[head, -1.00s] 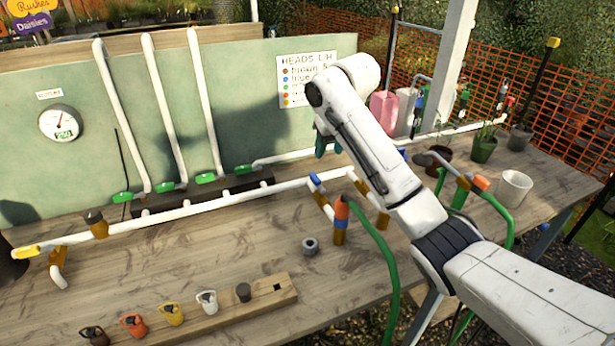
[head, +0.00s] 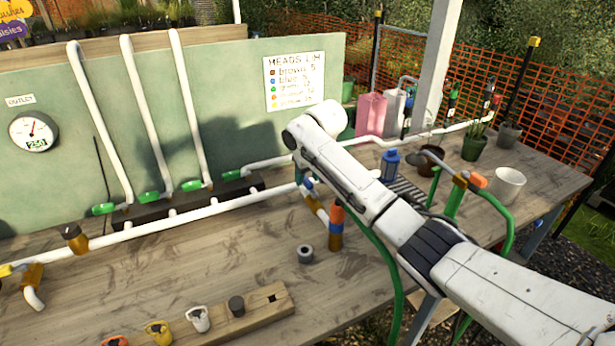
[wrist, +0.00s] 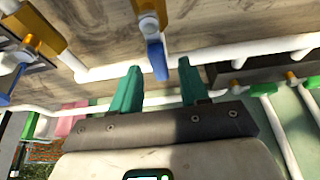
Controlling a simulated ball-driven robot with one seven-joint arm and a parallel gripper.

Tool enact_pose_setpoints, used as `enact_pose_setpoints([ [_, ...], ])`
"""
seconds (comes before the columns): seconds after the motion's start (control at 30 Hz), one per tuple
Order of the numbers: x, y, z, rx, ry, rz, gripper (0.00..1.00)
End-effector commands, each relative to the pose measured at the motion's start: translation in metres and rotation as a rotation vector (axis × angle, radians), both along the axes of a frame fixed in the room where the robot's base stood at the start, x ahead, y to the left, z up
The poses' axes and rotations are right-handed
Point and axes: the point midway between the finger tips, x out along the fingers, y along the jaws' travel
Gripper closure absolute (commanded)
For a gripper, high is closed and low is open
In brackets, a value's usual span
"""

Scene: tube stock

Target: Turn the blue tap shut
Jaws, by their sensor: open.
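The blue tap (wrist: 157,58) shows in the wrist view as a blue lever on a brass-coloured body (wrist: 148,12), beside the white pipe. Its lever points down the picture, towards the space between my fingertips. My gripper (wrist: 158,78) is open, with one teal finger on each side of the lever's end. I cannot tell whether either finger touches it. In the head view the blue tap (head: 308,183) is a small blue patch at the pipe, partly hidden by my arm. My fingers are mostly hidden there.
Green taps (head: 148,197) line the manifold at the board's foot. An orange-topped upright fitting (head: 336,228) with a green hose stands close right of the blue tap. A gauge (head: 34,131) hangs at left.

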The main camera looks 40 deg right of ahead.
Motion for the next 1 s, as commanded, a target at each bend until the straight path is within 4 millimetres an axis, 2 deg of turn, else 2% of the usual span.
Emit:
enact_pose_setpoints([
  [0.13,0.0032,-0.001,-0.0086,0.0,0.0,0.0,0.55],
  [0.43,0.0038,-0.0011,-0.0101,0.0,0.0,0.0,0.55],
  [0.9,0.0037,-0.0011,-0.01,0.0,0.0,0.0,1.0],
  [1.0,0.0037,-0.0011,-0.01,0.0,0.0,0.0,1.0],
])
